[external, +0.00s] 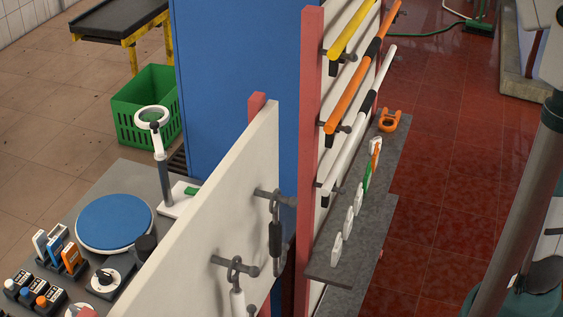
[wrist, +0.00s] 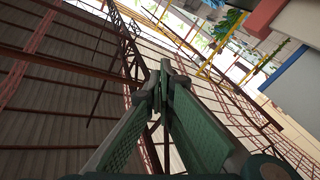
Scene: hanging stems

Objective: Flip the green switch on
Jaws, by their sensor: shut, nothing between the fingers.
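My gripper (wrist: 162,78) is shut and empty in the wrist view. Its two green, ribbed fingers meet at the tips, with roof beams and bright openings behind them. In the external view only parts of my arm show at the right edge, apart from the workbench, and the fingertips are not seen there. A thin green piece (external: 368,178) stands beside orange and white ones on the grey shelf. A small green tab (external: 191,191) lies on a white base under a ring-topped post. I cannot tell which is the green switch, or its position.
A white upright board (external: 215,205) with hanging hooks divides the bench (external: 120,190) from the grey shelf (external: 385,215). Coloured bars (external: 350,95) stick out above the shelf. Small switch boxes (external: 30,292) and a blue disc (external: 115,222) sit on the bench. Red floor at right is open.

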